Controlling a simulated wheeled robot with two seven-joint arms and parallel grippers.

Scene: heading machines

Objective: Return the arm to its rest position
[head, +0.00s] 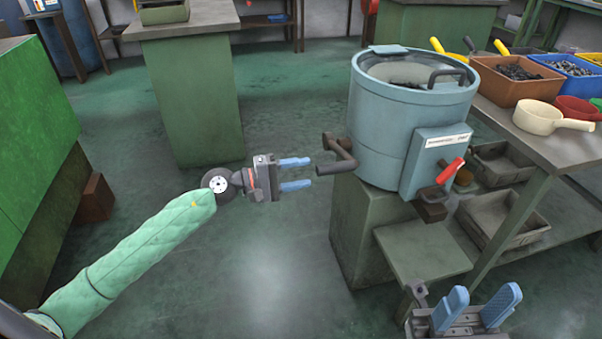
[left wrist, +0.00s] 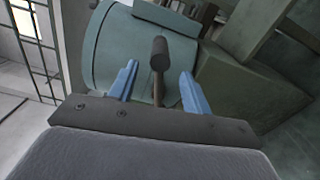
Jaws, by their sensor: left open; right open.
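My left arm, in a green quilted sleeve (head: 150,250), reaches in from the left in the head view. My left gripper (head: 296,174) is open and empty, with its blue fingers pointing right, just short of the dark handle (head: 338,165) on the side of a blue-grey drum machine (head: 378,125). In the left wrist view the handle (left wrist: 159,55) shows between and beyond the open fingers (left wrist: 160,85), apart from them. My right gripper (head: 482,306) is open and empty at the bottom right of the head view, with its fingers up.
The drum stands on a green pedestal (head: 365,235). At right, a workbench (head: 548,148) holds a brown bin (head: 520,85), a blue bin (head: 570,68) and a cream scoop (head: 545,118). A green cabinet (head: 30,150) stands at far left. Open floor (head: 270,260) lies between.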

